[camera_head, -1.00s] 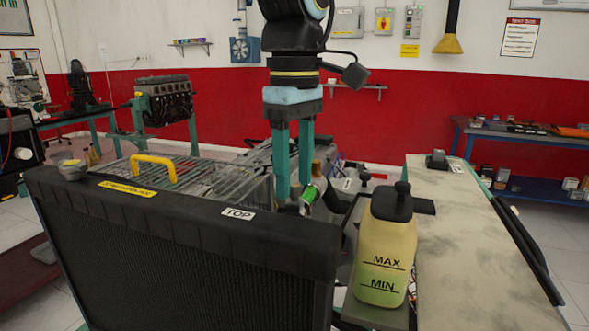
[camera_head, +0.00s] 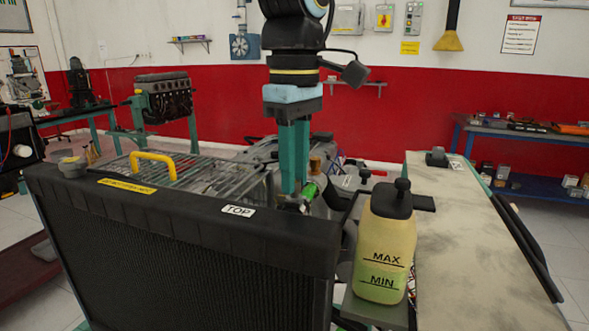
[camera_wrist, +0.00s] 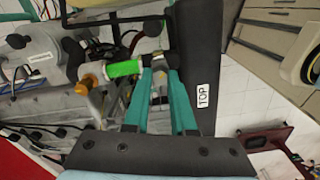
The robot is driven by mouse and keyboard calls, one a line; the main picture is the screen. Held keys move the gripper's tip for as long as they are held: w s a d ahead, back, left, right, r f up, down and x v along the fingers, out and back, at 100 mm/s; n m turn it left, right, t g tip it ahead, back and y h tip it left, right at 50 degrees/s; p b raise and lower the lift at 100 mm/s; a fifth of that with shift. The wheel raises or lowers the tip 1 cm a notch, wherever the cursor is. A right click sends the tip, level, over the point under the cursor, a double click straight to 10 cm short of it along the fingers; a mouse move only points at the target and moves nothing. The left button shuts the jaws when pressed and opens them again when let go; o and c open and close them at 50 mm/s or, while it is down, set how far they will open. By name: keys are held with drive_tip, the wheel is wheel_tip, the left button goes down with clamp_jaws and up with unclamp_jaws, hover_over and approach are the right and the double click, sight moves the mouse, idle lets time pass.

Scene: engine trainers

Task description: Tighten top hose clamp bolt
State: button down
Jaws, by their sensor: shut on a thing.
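My gripper (camera_head: 291,196) points straight down behind the radiator's top edge, its two teal fingers close together. In the wrist view my gripper (camera_wrist: 158,62) has its tips at a small silvery fitting beside the green hose section (camera_wrist: 123,69). The fingers are shut on what seems to be the hose clamp bolt, which is mostly hidden between the tips. The green section (camera_head: 312,188) lies just right of the fingertips in the head view. The radiator (camera_head: 180,225) stands in front, with a "TOP" label on its upper edge.
A coolant bottle (camera_head: 384,245) marked MAX and MIN stands close right of the gripper. A wire rack (camera_head: 205,172) with a yellow handle lies behind the radiator. A grey bench top (camera_head: 470,235) extends at the right. An engine (camera_head: 163,98) stands at back left.

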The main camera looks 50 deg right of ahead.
drive_tip(key=shift+m, duration=0.3)
drive_tip(key=m+p, duration=0.1)
drive_tip(key=m, duration=0.4)
drive_tip(key=shift+m+p, duration=0.3)
drive_tip(key=m, duration=0.3)
drive_tip(key=shift+r+m+p, duration=0.1)
drive_tip(key=shift+m+p, duration=0.2)
drive_tip(key=shift+p, duration=0.1)
drive_tip(key=m+p, duration=0.1)
drive_tip(key=m, duration=0.2)
drive_tip(key=shift+m, duration=0.3)
drive_tip(key=m+p, duration=0.1)
drive_tip(key=m, duration=0.5)
drive_tip(key=shift+p, duration=0.4)
drive_tip(key=m+p, duration=0.1)
drive_tip(key=m, duration=0.3)
drive_tip(key=shift+m+p, duration=0.75)
drive_tip(key=shift+m, duration=0.85)
